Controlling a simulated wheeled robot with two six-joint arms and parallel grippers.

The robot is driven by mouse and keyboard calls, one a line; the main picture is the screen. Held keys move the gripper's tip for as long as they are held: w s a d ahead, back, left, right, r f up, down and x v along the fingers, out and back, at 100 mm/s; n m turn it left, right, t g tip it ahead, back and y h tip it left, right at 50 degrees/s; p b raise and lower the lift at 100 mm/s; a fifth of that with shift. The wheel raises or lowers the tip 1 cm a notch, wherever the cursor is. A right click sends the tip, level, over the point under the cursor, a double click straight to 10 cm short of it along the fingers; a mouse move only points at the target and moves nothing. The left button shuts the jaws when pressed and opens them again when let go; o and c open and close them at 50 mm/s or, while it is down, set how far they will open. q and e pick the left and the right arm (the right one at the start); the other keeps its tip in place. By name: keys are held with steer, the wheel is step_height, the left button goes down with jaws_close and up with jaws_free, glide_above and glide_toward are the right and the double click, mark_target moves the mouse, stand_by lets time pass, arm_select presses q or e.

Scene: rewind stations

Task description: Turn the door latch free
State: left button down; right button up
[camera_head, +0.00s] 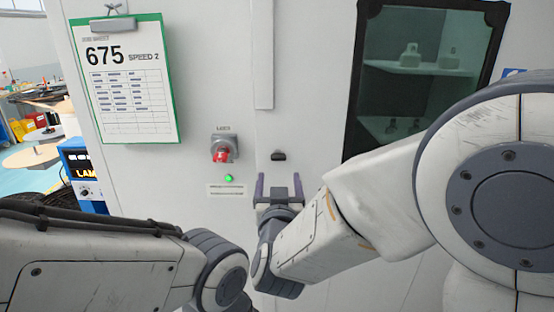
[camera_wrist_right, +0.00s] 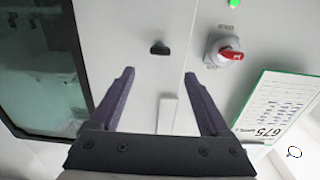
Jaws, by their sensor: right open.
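A red turn handle on a grey round base (camera_head: 222,150), which looks like the door latch, sits on the pale panel left of the door seam. Its small label above is too blurred to read surely. It also shows in the right wrist view (camera_wrist_right: 226,51), upper right of the fingers. A small dark pull (camera_head: 279,156) is on the door, right of the seam; it also shows in the wrist view (camera_wrist_right: 160,48). My right gripper (camera_head: 279,180) is open and empty, just below the pull in the head view; its fingers (camera_wrist_right: 159,74) touch nothing visible. My left gripper is out of view.
A green lamp (camera_head: 229,178) glows below the red handle, above a small label plate (camera_head: 226,190). A green-edged clipboard (camera_head: 128,80) reading 675 hangs at upper left. A dark-framed window (camera_head: 432,70) is in the door at right. My left forearm crosses the lower left.

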mark_target(279, 158)
steer(key=w+p, duration=0.3)
steer(key=w, duration=0.5)
steer(key=shift+w+r, duration=0.15)
steer(key=shift+w, duration=0.15)
steer(key=shift+w+p, duration=0.4)
steer(key=shift+w, duration=0.3)
